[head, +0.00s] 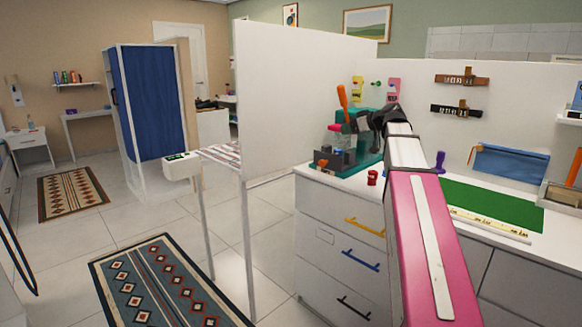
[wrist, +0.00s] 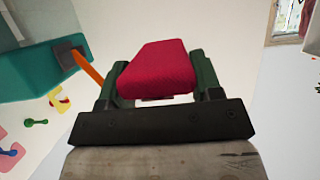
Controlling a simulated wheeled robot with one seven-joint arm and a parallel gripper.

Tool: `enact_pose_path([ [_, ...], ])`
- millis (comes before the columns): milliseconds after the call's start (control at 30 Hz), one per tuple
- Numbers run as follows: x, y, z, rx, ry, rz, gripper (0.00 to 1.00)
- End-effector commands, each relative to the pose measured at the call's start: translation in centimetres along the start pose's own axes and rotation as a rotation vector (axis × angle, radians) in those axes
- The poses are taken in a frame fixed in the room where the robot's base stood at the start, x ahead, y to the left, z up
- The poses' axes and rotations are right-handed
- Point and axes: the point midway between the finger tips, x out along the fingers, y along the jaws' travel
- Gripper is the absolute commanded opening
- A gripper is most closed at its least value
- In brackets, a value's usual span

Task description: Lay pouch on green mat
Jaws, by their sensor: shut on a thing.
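My gripper (head: 346,128) is in the head view at the far left end of the white counter, above a teal holder. In the wrist view its two dark green fingers (wrist: 155,82) are shut on a crimson fabric pouch (wrist: 155,68), gripped at its sides. The pouch also shows as a small red patch (head: 335,127) in the head view, partly hidden by the gripper. The green mat (head: 495,204) lies flat on the counter to the right of my arm, apart from the pouch; its left part is hidden behind my arm. Its visible surface is bare.
A teal holder (head: 367,157) with dark blocks stands on the counter's left end, near a small red item (head: 372,177). A purple item (head: 440,162) stands behind the mat. A yellow ruler (head: 490,221) lies along its front, and a blue fabric item (head: 510,163) is behind it.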

Motion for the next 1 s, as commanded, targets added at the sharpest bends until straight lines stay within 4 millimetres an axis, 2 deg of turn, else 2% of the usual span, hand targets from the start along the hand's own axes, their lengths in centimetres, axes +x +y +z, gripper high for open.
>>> enact_pose_path([
  [467,2.1,0.2,1.9,0.067,0.0,0.161,0.36],
  [800,4.6,0.7,3.8,0.175,0.0,0.43,0.36],
  [1000,5.7,0.7,4.1,0.241,0.001,0.593,0.36],
])
